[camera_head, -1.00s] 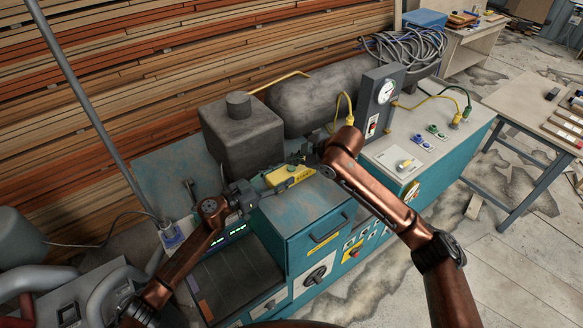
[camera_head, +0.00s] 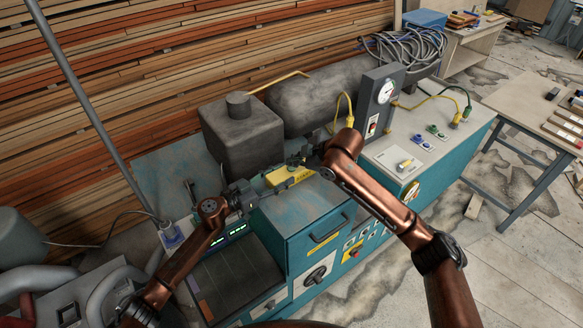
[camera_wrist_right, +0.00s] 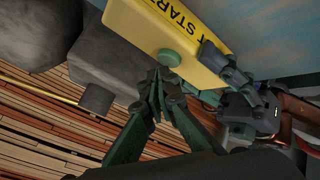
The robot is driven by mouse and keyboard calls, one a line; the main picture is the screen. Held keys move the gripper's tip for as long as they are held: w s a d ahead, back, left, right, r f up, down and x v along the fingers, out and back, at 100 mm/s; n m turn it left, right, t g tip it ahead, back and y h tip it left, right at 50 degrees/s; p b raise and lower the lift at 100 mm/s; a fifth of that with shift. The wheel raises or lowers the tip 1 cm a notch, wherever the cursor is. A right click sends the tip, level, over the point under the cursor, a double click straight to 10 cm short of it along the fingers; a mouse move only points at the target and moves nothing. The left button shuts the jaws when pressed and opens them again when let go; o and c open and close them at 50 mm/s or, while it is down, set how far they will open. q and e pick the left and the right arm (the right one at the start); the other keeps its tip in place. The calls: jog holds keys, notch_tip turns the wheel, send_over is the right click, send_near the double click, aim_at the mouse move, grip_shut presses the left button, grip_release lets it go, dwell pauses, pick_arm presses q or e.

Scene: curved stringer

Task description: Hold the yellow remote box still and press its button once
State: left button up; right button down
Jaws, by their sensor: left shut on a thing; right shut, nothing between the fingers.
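The yellow remote box (camera_head: 288,177) is above the teal cabinet; the right wrist view shows its yellow body (camera_wrist_right: 190,28) with dark START lettering. A round green button (camera_wrist_right: 169,57) sticks out of its face in that view. My left gripper (camera_head: 262,186) is shut on the box from its left end; its dark fingers (camera_wrist_right: 222,68) also show in the right wrist view. My right gripper (camera_head: 300,160) is shut and empty, with its fingertips (camera_wrist_right: 158,72) close by the green button. I cannot tell whether they touch it. In the head view the button is too small to make out.
The teal cabinet (camera_head: 300,215) with a handle and knobs lies below the box. A dark grey square tank (camera_head: 240,135) stands just behind it. A gauge panel (camera_head: 381,100) rises on the right. Stacked planks (camera_head: 150,80) fill the back.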

aim_at(293, 169)
jog(key=shift+f, duration=0.6)
dwell(0.9)
jog(key=shift+r, duration=0.9)
jog(key=shift+r, duration=0.1)
jog(key=shift+r, duration=2.4)
pick_arm(q)
jog(key=o, duration=1.5)
jog(key=shift+o, duration=0.2)
